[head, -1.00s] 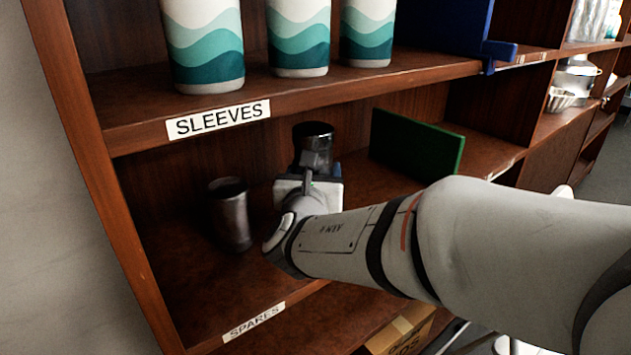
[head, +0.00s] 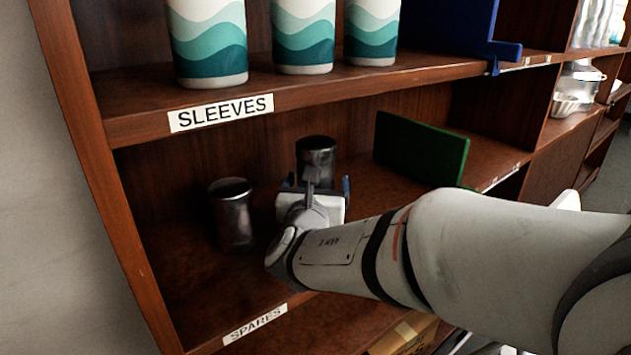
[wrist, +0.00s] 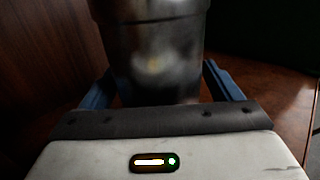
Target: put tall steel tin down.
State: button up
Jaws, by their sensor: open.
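The tall steel tin (head: 317,158), dark and shiny, stands upright on the SPARES shelf just beyond my gripper (head: 317,184). Its lower part is hidden by my gripper in the head view. In the wrist view the tin (wrist: 155,50) is upright between two blue fingers, which are spread apart with a visible gap on each side. Its top is cut off there. My gripper is open around the tin and does not appear to press on it.
A second steel tin (head: 233,215) stands to the left on the same shelf. A green panel (head: 420,147) stands to the right. The SLEEVES shelf (head: 300,97) with patterned cups (head: 304,35) is above. The shelf front near the SPARES label (head: 255,324) is clear.

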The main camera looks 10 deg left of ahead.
jog(key=shift+r, duration=0.1)
jog(key=shift+s+r+p, duration=0.1)
jog(key=shift+r+p, duration=0.05)
jog(key=shift+p, duration=0.15)
jog(key=s, duration=0.4)
jog(key=s+p, duration=0.1)
jog(key=s, duration=0.3)
jog(key=s+d+p, duration=0.1)
jog(key=s, duration=0.2)
jog(key=shift+s+d, duration=0.1)
jog(key=shift+s, duration=0.3)
jog(key=w+d+f+m+g+h, duration=0.1)
jog(key=d+f+m+g+h, duration=0.35)
jog(key=d+m, duration=0.4)
jog(key=w+d+f+m+g+h, duration=0.1)
jog(key=d+f+m+g+h, duration=0.35)
jog(key=d, duration=0.75)
jog(key=s+d+f+m+g+y, duration=0.3)
jog(key=s+m+g, duration=0.1)
jog(key=m, duration=0.8)
jog(key=s+d+f+m+g+y, duration=0.3)
jog(key=s+m, duration=0.3)
jog(key=m, duration=0.6)
jog(key=shift+s+d+f+g+y, duration=0.25)
jog(key=shift+s+f+g+y, duration=0.15)
jog(key=shift+y, duration=0.2)
